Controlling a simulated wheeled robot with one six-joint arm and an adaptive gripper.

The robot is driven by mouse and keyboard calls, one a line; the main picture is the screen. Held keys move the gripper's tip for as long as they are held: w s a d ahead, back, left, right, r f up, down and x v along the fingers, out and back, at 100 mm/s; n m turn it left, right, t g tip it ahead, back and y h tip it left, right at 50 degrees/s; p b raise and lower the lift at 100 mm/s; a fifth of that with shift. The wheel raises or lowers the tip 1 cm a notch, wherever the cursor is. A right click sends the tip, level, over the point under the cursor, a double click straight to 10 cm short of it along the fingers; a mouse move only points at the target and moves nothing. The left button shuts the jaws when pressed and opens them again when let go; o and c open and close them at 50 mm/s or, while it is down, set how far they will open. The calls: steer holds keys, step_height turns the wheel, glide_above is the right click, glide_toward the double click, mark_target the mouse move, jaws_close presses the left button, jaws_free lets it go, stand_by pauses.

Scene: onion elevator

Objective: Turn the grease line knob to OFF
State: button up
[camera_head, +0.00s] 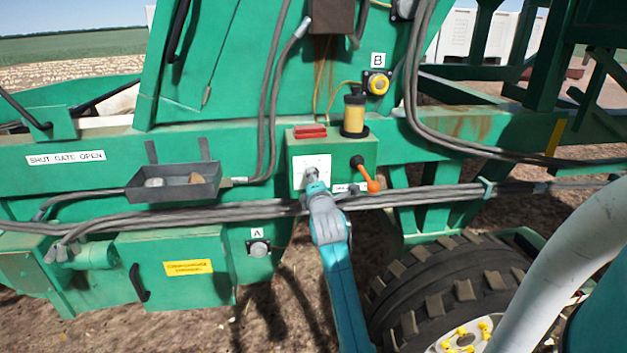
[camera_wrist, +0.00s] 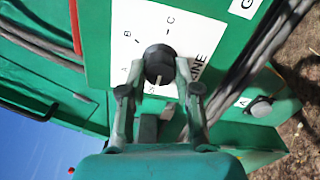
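The grease line knob (camera_wrist: 160,61) is a round black knob on a white label plate (camera_wrist: 205,35). The plate shows the letters A, B and C around the knob, and its lettering is partly hidden by my fingers. A pale mark on the knob points down in the wrist view, toward my gripper. My gripper (camera_wrist: 160,66) has one finger on each side of the knob, with what look like narrow gaps. In the head view my gripper (camera_head: 312,178) is at the white plate (camera_head: 300,163) and hides most of the knob.
An orange-ended lever (camera_head: 370,180) is just right of the plate. A yellow-and-black canister (camera_head: 354,113) and a red block (camera_head: 309,131) sit above it. Hoses (camera_head: 240,212) run below. A grey tray (camera_head: 180,185) is left; a tyre (camera_head: 440,285) is lower right.

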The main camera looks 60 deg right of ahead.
steer(key=o, duration=0.4)
steer(key=shift+o, duration=0.2)
steer(key=v, duration=1.2)
steer(key=s+a+f+m+t+y, duration=0.2)
steer(key=s+a+f+y, duration=0.2)
steer(key=a+f, duration=0.65)
steer(key=s+a+f+m+t+y, duration=0.1)
steer(key=s+a+f+m+y, duration=0.15)
steer(key=a+f, duration=0.85)
steer(key=s+a+m+y, duration=0.3)
steer(key=s+a, duration=0.6)
steer(key=s, duration=0.3)
steer(key=s+a+r+m+y, duration=0.1)
steer(key=s+a+m+y, duration=0.2)
steer(key=s+a, duration=0.7)
steer(key=s+y, duration=0.1)
steer(key=s, duration=0.2)
steer(key=shift+m, duration=0.35)
